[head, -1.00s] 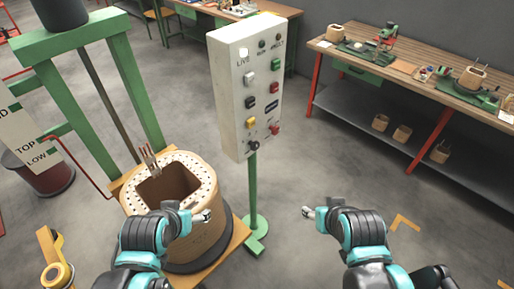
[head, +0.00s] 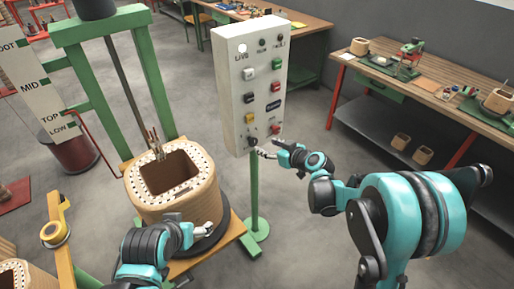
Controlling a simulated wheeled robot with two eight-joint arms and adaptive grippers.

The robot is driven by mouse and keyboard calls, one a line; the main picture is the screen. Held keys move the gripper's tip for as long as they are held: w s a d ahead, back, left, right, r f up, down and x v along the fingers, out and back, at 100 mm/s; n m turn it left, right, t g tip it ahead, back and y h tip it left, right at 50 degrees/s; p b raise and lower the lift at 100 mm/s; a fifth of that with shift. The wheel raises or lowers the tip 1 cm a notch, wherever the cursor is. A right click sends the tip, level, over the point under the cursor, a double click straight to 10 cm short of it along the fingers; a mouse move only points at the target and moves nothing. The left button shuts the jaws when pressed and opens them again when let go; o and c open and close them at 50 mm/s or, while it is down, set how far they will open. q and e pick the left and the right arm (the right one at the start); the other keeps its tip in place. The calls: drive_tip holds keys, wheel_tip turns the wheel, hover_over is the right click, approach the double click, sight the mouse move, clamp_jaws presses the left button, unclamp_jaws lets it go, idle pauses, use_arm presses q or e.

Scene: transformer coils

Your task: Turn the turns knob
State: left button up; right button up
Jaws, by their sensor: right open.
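The grey control panel (head: 232,85) stands upright on a green post, with rows of coloured buttons on its face. A black round knob (head: 252,141) sits at the panel's lower left. A red control (head: 275,129) is up and to its right. The small lettering is too blurred to tell which is the turns knob. My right gripper (head: 268,147) is open, its fingertips close to the black knob at the panel's lower edge; I cannot tell if they touch it. My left gripper (head: 206,231) is low in front of the wooden coil; its jaw state is unclear.
The round coil (head: 198,200) with a square hole stands on a wooden base at left of the panel post. A green frame (head: 150,80) rises behind it. Workbenches (head: 440,85) line the right and back.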

sight(254, 142)
drive_tip(key=b+x, duration=0.2)
drive_tip(key=x, duration=0.7)
drive_tip(key=shift+w+f, duration=0.1)
drive_tip(key=shift+f, duration=0.1)
drive_tip(key=shift+n, duration=0.3)
drive_tip(key=c, duration=1.1)
